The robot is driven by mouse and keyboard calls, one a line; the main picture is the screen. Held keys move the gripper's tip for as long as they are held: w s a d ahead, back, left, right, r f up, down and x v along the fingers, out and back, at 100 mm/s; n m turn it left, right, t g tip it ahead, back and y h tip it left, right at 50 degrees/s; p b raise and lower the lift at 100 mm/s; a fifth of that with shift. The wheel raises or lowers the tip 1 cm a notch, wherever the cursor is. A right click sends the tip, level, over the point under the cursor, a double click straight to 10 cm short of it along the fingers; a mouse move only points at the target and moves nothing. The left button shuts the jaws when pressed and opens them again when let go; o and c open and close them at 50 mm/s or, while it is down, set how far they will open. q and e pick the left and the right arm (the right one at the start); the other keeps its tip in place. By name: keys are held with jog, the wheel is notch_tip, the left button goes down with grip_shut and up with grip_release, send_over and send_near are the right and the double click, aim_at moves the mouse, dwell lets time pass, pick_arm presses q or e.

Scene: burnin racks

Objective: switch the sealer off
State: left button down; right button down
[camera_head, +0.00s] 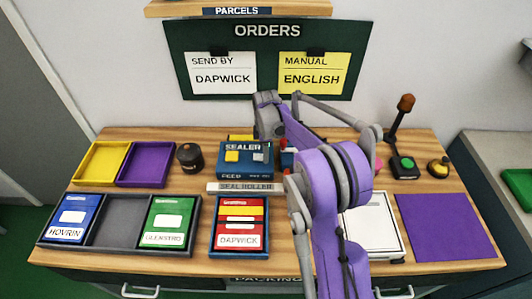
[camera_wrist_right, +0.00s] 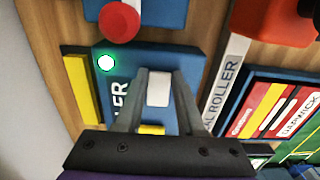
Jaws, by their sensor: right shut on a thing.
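The sealer (camera_head: 246,171) is a blue box marked SEALER near the middle of the bench. It also fills the middle of the right wrist view (camera_wrist_right: 190,64), where a bright white-green lamp (camera_wrist_right: 106,63) shows on its face. My right gripper (camera_wrist_right: 158,88) is over the sealer, its fingers shut on a small white switch (camera_wrist_right: 158,90). A yellow patch (camera_wrist_right: 151,130) shows between the fingers. In the head view my right arm hides part of the area beside the sealer. My left gripper is not in view.
A red knob (camera_wrist_right: 118,20) stands close to the sealer. The seal roller (camera_head: 245,187) and the Dapwick tray (camera_head: 238,252) lie in front. A dark round pot (camera_head: 190,157) is left of it, and a purple mat (camera_head: 445,228) lies far right.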

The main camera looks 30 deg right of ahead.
aim_at(255, 156)
jog(key=shift+w+a+g+h+b, duration=0.15)
jog(key=shift+a+g+h+b, duration=0.15)
jog(key=shift+g+h+b, duration=0.35)
jog(key=shift+a+r+g+h, duration=0.1)
jog(key=shift+r+g+h, duration=0.15)
jog(key=shift+h, duration=0.6)
jog(key=c, duration=0.5)
grip_release()
jog(key=shift+w+r, duration=0.1)
jog(key=shift+r, duration=0.05)
jog(key=v, duration=1)
jog(key=shift+r+p, duration=0.3)
